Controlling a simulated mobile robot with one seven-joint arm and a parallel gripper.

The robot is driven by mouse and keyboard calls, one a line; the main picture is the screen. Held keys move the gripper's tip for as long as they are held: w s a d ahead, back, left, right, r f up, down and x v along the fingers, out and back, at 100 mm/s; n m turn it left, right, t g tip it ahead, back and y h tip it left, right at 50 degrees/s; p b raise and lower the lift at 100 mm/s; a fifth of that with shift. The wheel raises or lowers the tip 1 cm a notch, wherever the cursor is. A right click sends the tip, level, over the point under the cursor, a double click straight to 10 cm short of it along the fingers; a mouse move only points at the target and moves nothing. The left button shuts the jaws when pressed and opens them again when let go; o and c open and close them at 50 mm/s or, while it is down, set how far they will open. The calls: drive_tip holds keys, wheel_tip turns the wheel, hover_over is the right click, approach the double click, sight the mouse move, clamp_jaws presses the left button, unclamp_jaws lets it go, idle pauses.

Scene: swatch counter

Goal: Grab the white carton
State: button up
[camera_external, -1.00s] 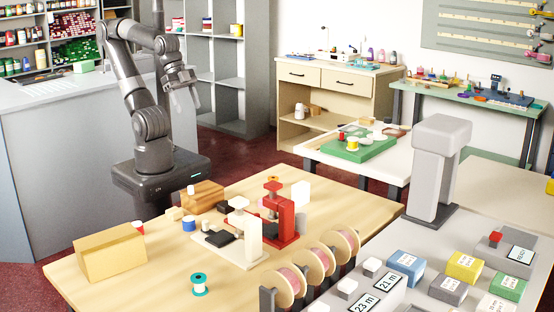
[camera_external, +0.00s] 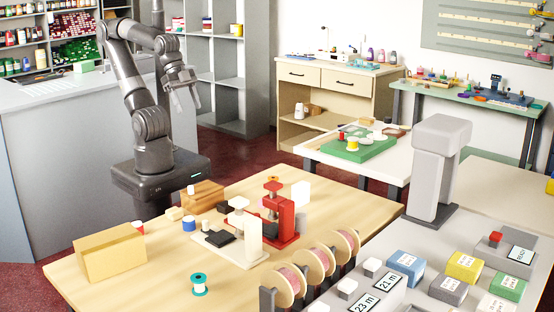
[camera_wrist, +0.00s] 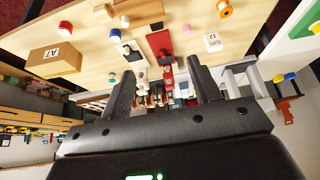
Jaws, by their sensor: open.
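The white carton (camera_external: 301,192) stands on the wooden table, behind and right of the red press. In the wrist view a white block with dark print, the carton (camera_wrist: 213,42), lies up and right of my fingers. My gripper (camera_external: 184,101) is raised in the air behind the table, well apart from the carton. In the wrist view my gripper (camera_wrist: 162,84) has its two fingers spread, with nothing held between them.
On the wooden table (camera_external: 180,262) are a red press (camera_external: 284,212), a white press (camera_external: 245,232), a tan box (camera_external: 109,252), a teal spool (camera_external: 199,283) and several small items. Ribbon reels (camera_external: 290,286) line its front right edge. A grey stand (camera_external: 436,170) is at right.

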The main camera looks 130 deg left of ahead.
drive_tip(key=shift+o, duration=0.3)
drive_tip(key=o, duration=0.3)
idle(0.3)
drive_tip(key=g, duration=0.1)
hover_over(298, 183)
drive_tip(key=s, duration=0.3)
wheel_tip(298, 183, down, 18)
drive_tip(key=shift+x, duration=5.2)
